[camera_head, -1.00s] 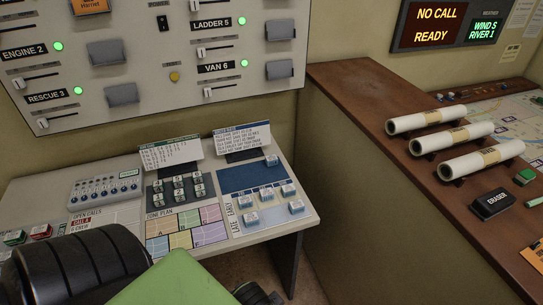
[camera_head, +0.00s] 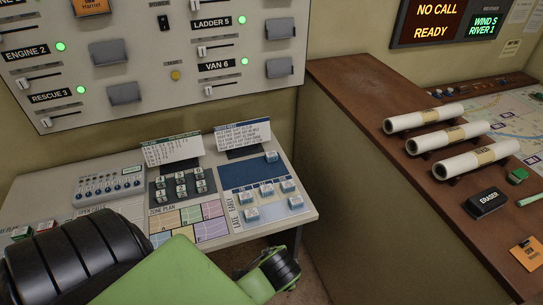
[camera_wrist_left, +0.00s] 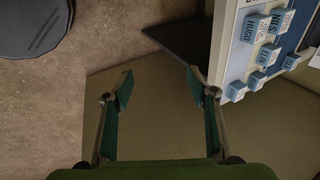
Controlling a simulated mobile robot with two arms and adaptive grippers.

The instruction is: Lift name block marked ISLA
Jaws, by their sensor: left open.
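Several small white-and-blue name blocks stand on the blue board (camera_head: 240,178) of the desk, including one at the back (camera_head: 271,156) and one at the front right (camera_head: 296,203). In the left wrist view I can read HUGO (camera_wrist_left: 257,27) and NILS (camera_wrist_left: 280,22) at the top right. My right gripper is not in view.
Two upright cards (camera_head: 243,136) stand behind. A brown-topped counter (camera_head: 370,110) with paper rolls (camera_head: 424,117) and an eraser (camera_head: 487,202) rises at the right.

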